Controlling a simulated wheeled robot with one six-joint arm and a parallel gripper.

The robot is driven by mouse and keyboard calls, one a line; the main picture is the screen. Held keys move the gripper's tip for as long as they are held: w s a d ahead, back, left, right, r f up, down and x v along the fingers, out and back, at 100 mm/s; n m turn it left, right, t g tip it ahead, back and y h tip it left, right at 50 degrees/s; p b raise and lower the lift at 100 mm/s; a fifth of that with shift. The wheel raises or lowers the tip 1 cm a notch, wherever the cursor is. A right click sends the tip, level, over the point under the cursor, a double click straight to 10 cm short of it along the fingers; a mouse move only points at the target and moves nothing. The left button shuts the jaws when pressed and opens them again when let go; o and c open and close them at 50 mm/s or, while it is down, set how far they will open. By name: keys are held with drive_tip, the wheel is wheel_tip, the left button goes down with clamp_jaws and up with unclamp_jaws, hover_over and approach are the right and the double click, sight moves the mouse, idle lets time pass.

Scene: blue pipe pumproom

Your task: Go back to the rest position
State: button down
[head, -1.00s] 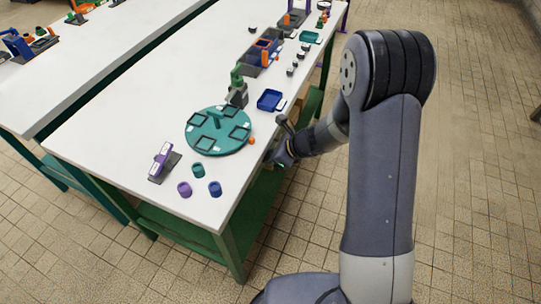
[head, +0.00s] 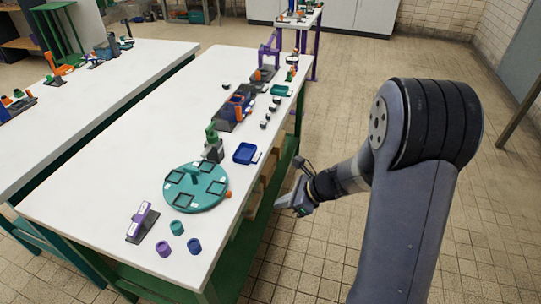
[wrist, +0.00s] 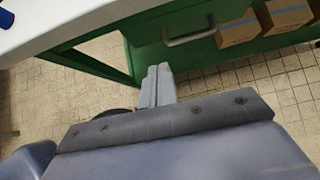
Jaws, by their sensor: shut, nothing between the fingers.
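My gripper (head: 287,202) is beside the long edge of the white-topped workbench (head: 110,180) in the head view, over the floor side and apart from the bench. In the wrist view its two fingers (wrist: 157,86) lie together, shut and empty, pointing toward the green bench frame. My arm is bent at the elbow, at the right of the head view.
The bench carries a teal turntable (head: 197,208), a blue tray (head: 245,153), a purple-and-grey holder (head: 142,222) and several small cups. Cardboard boxes (wrist: 237,30) sit on the green lower shelf. Tiled floor (head: 320,255) is open right of the bench.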

drive_tip(key=a+r+b+x, duration=0.1)
drive_tip(key=a+r+x, duration=0.1)
drive_tip(key=x, duration=1)
drive_tip(key=shift+w+a+f, duration=0.25)
drive_tip(key=shift+w+f, duration=0.05)
drive_tip(key=shift+w, duration=0.15)
